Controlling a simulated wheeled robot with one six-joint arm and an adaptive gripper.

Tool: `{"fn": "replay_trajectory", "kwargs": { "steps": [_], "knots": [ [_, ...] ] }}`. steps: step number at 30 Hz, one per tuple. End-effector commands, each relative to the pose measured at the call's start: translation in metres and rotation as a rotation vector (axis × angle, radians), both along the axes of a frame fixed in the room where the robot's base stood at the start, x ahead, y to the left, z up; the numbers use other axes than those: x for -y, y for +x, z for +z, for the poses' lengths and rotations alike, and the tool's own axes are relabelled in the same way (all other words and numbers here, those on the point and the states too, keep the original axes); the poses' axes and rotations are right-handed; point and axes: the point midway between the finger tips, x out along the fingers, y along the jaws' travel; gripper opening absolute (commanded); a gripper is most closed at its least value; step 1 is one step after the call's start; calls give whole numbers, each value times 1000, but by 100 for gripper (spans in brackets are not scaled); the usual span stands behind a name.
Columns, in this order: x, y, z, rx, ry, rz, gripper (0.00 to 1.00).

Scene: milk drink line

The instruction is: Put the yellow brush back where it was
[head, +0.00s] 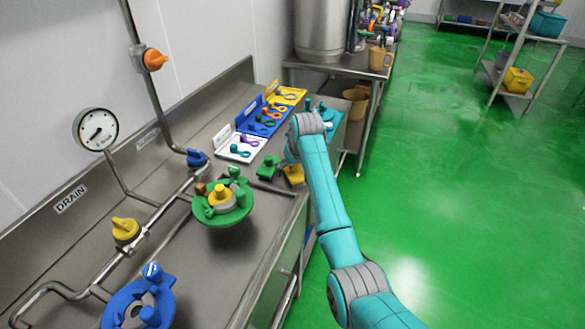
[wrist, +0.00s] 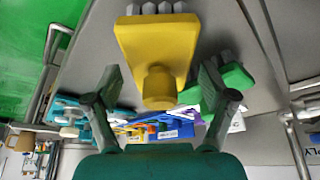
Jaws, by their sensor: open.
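The yellow brush (head: 293,175) lies on the steel counter (head: 262,214), near its front edge, partly hidden by my arm in the head view. In the wrist view the yellow brush (wrist: 153,45) lies ahead of my gripper (wrist: 161,78), with its narrow round end between the two spread fingers. The fingers are apart and no grip on it shows. In the head view my gripper is mostly hidden behind my arm. A green brush (head: 268,168) lies just left of the yellow one; it also shows beside the right finger in the wrist view (wrist: 236,82).
White (head: 222,143), blue (head: 242,126) and yellow (head: 273,88) trays with small tools stand along the counter beyond the brushes. A green valve fitting (head: 232,214) and pipes with coloured handles are nearer. The green floor (head: 470,170) to the right is clear.

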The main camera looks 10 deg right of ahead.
Motion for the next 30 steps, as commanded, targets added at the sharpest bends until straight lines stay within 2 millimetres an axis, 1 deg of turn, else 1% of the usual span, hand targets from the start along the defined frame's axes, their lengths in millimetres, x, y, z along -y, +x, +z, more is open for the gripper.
{"fn": "replay_trajectory", "kwargs": {
  "steps": [5, 8, 15, 21, 24, 30],
  "knots": [
    [0, -1, 7, 2, 0, 0, 83],
    [1, -6, 18, 3, 0, 0, 83],
    [4, -23, 63, 5, 0, 0, 83],
    [6, -37, 94, 3, 0, 0, 83],
    [7, -41, 104, 3, 0, 0, 83],
    [8, -46, 113, 1, 0, 0, 83]
  ]
}}
